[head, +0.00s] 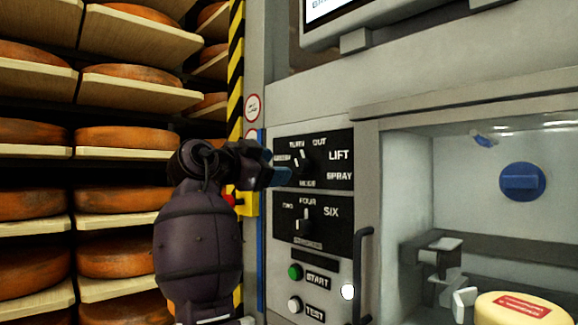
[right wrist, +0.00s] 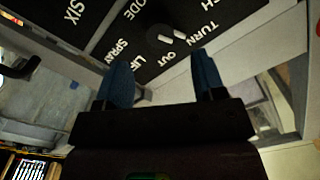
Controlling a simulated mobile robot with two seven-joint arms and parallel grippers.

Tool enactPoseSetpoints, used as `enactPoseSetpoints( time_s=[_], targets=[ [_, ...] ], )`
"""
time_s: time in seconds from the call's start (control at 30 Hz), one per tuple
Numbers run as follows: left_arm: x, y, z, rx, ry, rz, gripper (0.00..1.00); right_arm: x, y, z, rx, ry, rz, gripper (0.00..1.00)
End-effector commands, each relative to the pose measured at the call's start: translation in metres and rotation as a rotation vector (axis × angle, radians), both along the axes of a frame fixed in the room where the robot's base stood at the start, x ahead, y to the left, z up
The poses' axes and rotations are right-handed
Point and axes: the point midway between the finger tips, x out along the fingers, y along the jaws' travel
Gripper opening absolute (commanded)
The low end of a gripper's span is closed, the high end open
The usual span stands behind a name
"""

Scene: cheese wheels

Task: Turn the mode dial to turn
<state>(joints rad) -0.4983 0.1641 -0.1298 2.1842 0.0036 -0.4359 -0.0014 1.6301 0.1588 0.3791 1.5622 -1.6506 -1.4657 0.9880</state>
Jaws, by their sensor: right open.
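The mode dial (head: 299,160) is a dark knob with a pale mark, on a black panel lettered TURN, OUT, LIFT and SPRAY. I cannot tell surely which word its mark points at. It also shows in the right wrist view (right wrist: 166,37), ahead of my fingers. My right gripper (head: 279,177) is just left of and below the dial in the head view. In the right wrist view its two blue fingers (right wrist: 160,62) stand apart with nothing between them, and the dial looks beyond their tips. My left gripper is not in view.
A second dial (head: 304,225) with FOUR and SIX sits below. Under it are a green START button (head: 295,271) and a white TEST button (head: 295,304). A dark door handle (head: 361,275) stands right. Shelves of cheese wheels (head: 130,138) fill the left.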

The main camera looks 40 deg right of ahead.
Motion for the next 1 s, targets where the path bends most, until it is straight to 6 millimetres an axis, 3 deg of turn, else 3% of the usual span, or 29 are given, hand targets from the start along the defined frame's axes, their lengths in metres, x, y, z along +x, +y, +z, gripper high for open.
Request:
enactPoseSetpoints(
  time_s=[0.1, 0.3, 1.0],
  targets=[
    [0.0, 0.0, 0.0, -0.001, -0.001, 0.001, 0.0, -0.001, 0.016, 0.0, 0.001, 0.0, 0.001, 0.63],
    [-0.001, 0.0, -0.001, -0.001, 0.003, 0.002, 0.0, -0.002, 0.027, 0.0, 0.001, 0.0, -0.001, 0.63],
    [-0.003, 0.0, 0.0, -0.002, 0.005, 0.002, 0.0, 0.0, 0.028, 0.003, -0.026, 0.061, 0.009, 0.63]
  ],
)
